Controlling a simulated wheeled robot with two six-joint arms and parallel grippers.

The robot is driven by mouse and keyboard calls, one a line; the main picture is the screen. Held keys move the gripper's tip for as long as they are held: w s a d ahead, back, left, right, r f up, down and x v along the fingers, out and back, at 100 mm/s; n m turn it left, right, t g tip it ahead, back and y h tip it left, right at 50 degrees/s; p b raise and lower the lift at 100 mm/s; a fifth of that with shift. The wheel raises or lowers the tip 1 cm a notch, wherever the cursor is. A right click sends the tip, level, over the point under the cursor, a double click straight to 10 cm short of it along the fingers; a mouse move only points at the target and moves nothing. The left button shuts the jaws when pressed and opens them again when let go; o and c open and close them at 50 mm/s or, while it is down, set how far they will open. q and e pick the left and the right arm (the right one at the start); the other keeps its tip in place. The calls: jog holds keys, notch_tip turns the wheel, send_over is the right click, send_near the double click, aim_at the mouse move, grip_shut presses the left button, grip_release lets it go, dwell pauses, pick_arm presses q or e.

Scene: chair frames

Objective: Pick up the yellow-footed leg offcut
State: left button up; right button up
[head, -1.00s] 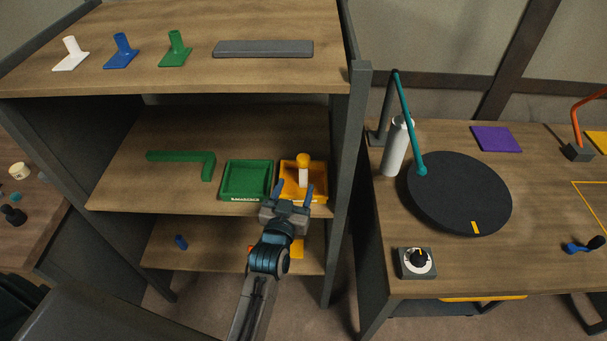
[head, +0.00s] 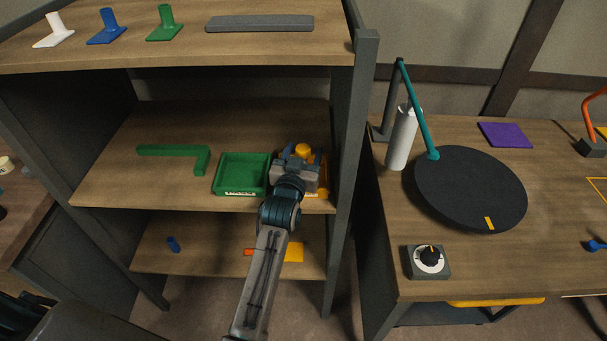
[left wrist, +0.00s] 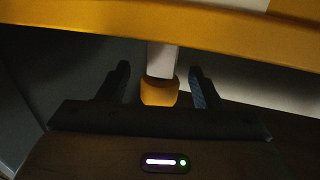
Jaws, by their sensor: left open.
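The yellow-footed leg offcut shows its rounded yellow foot (head: 303,150) in the head view, at the yellow tray (head: 322,194) on the middle shelf. In the left wrist view its white shaft (left wrist: 162,58) and yellow foot (left wrist: 159,92) lie between my two dark fingers. My left gripper (head: 301,163) is open, with a finger on each side of the offcut and visible gaps to both. The gripper body hides most of the tray and the offcut's white part in the head view. My right gripper is not in view.
A green tray (head: 218,188) stands directly left of the yellow one, with a green L-shaped piece (head: 180,151) further left. The shelf's dark right post (head: 349,150) is close to my gripper. The top shelf (head: 250,45) lies above. A turntable (head: 470,188) stands on the right bench.

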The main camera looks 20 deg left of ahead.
pick_arm(q)
jog(key=shift+w, duration=0.15)
jog(key=shift+r, duration=0.1)
jog(key=shift+c, duration=0.9)
grip_shut()
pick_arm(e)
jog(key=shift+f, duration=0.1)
